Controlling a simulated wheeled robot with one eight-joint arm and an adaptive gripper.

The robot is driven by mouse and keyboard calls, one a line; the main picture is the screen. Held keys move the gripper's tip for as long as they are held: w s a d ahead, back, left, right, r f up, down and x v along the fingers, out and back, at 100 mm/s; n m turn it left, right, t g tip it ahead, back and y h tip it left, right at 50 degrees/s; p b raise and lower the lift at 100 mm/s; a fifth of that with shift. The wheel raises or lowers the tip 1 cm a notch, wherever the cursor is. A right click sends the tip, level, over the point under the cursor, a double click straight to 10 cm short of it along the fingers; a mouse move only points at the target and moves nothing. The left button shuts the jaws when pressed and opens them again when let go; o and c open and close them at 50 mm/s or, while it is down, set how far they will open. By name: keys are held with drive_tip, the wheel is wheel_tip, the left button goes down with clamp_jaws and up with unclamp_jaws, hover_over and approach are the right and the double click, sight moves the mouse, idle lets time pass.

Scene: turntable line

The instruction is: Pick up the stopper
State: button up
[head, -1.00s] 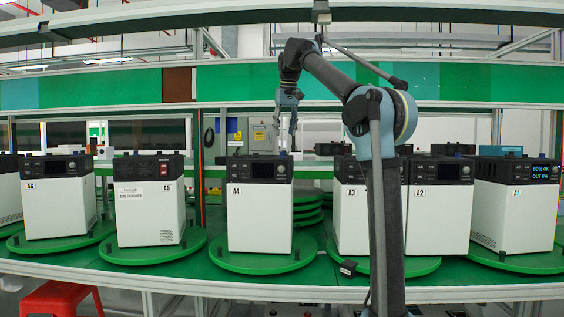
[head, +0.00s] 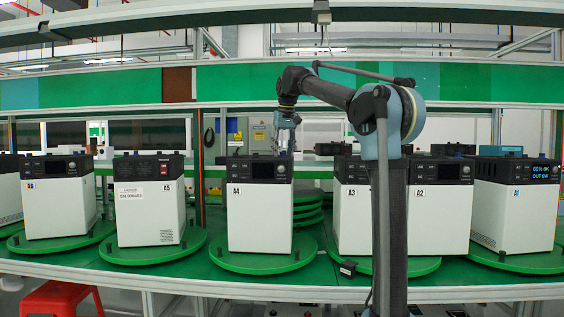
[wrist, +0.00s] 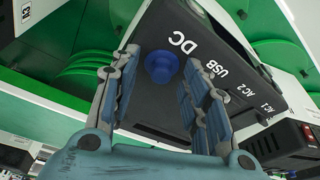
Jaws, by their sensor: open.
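The stopper is a round blue knob-like piece (wrist: 162,67) on the black upper face of a box, beside the white DC lettering in the wrist view. My gripper (wrist: 160,58) is open, with one finger to the left of the stopper and the other to its right. Neither finger visibly touches it. In the head view my gripper (head: 286,143) points down just above the rear of box A4 (head: 259,205). The stopper is hard to make out there, close to the fingers.
More white boxes with black tops, A5 (head: 148,210), A3 (head: 352,215) and A2 (head: 438,215), stand on green turntables to either side. A green shelf panel (head: 260,83) runs behind and above. Other labelled ports lie beside the stopper.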

drive_tip(key=shift+c, duration=0.4)
drive_tip(key=c, duration=0.8)
